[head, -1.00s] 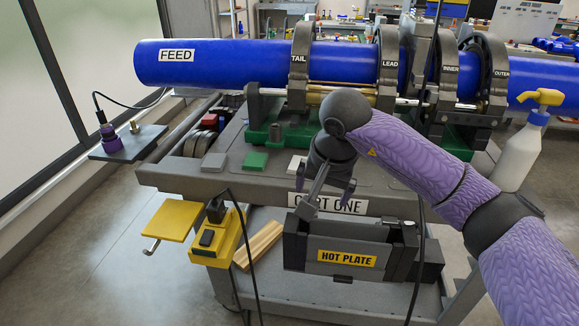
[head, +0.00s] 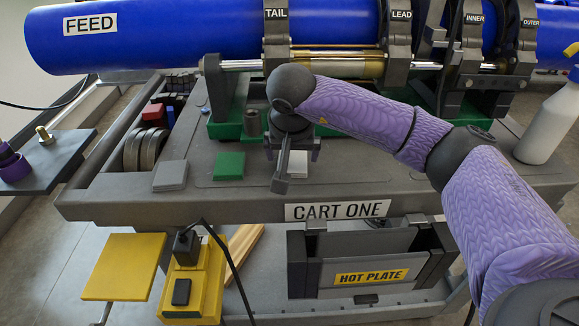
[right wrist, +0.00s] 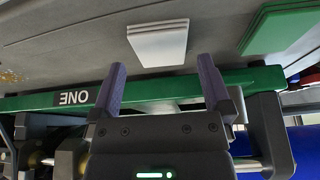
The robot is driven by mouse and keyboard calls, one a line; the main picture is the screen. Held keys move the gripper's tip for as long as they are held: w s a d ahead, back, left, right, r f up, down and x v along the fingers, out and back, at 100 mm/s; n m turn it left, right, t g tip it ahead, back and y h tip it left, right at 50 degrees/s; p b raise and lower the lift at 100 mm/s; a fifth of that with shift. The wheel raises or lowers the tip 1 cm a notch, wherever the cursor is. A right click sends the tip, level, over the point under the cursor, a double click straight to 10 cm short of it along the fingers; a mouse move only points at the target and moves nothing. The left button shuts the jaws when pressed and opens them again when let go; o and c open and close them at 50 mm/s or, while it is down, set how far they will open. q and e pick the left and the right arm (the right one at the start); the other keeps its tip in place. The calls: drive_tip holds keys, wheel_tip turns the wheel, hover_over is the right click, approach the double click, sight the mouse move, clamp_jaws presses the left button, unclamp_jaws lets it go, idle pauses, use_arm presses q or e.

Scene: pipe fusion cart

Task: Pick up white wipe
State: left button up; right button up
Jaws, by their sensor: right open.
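The white wipe (head: 298,164) is a flat, pale folded square lying on the grey cart top, right of the green wipe (head: 229,165) and the grey wipe (head: 170,175). In the head view my right gripper (head: 284,168) hangs over it and hides its left part. In the right wrist view the white wipe (right wrist: 158,42) lies flat beyond the open fingertips (right wrist: 158,72), roughly centred between them. The jaws are empty and I see no contact with the wipe. My left gripper is not in view.
A blue pipe (head: 170,38) in grey clamps runs across the back. Its green base (head: 226,118) stands just behind the wipes. A white bottle (head: 549,125) stands at the right. The hot plate (head: 365,275) hangs below the front edge. The cart top around the wipes is mostly clear.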

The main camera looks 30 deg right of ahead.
sight(292, 165)
drive_tip(key=b+x, duration=0.1)
drive_tip(key=x, duration=0.2)
drive_tip(key=shift+f, duration=0.35)
drive_tip(key=shift+r, duration=0.2)
drive_tip(key=c, duration=0.9)
drive_tip(key=shift+r, duration=0.1)
